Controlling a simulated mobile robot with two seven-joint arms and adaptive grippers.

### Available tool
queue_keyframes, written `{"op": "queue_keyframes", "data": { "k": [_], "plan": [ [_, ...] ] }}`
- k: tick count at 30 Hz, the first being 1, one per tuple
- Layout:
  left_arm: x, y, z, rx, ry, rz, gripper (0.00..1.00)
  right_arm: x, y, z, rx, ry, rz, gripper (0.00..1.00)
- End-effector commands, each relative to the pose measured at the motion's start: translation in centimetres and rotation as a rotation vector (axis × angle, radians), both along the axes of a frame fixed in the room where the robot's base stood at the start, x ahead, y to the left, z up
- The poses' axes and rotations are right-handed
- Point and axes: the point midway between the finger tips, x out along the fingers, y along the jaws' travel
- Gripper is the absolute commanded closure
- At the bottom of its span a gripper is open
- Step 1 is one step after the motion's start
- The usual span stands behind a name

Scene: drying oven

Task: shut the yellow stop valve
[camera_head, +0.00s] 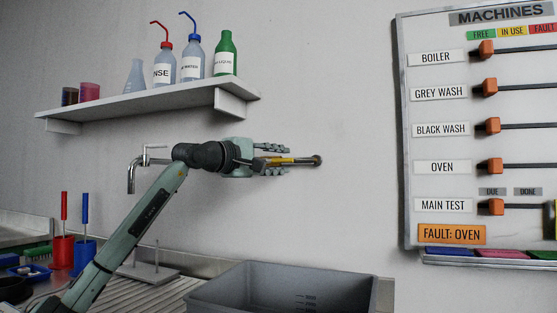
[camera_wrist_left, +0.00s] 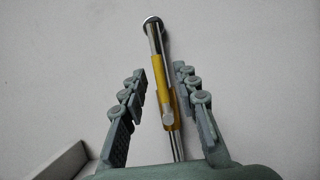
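The yellow stop valve (camera_head: 285,161) is on a short metal pipe that comes out of the wall, right of centre in the head view. In the left wrist view its yellow lever (camera_wrist_left: 160,80) lies along the pipe, between my fingers. My left gripper (camera_head: 288,159) is around the valve, one finger above and one below in the head view. In the left wrist view the left gripper (camera_wrist_left: 158,82) is open, with gaps between both fingers and the lever. My right gripper is in neither view.
A wall shelf (camera_head: 150,103) with bottles is above my left arm. A grey basin (camera_head: 235,290) stands below the valve. A chrome tap (camera_head: 132,175) is left of the gripper. The machines board (camera_head: 435,130) hangs at the right. The wall between valve and board is bare.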

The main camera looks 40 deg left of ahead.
Motion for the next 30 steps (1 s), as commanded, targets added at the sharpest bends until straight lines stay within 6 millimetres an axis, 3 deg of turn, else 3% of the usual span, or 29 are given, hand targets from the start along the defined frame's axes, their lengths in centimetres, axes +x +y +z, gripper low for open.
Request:
{"op": "queue_keyframes", "data": {
  "k": [5, 13, 30],
  "plan": [
    [0.01, 0.01, -0.02, 0.0, 0.0, 0.0, 0.7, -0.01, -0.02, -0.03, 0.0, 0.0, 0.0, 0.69],
    [-0.01, 0.0, -0.03, 0.0, 0.0, 0.0, 1.0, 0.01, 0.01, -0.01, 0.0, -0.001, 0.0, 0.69],
    [0.0, 0.31, -0.02, 0.007, 0.003, 0.001, 1.0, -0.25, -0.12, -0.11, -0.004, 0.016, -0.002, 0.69]
  ]
}}
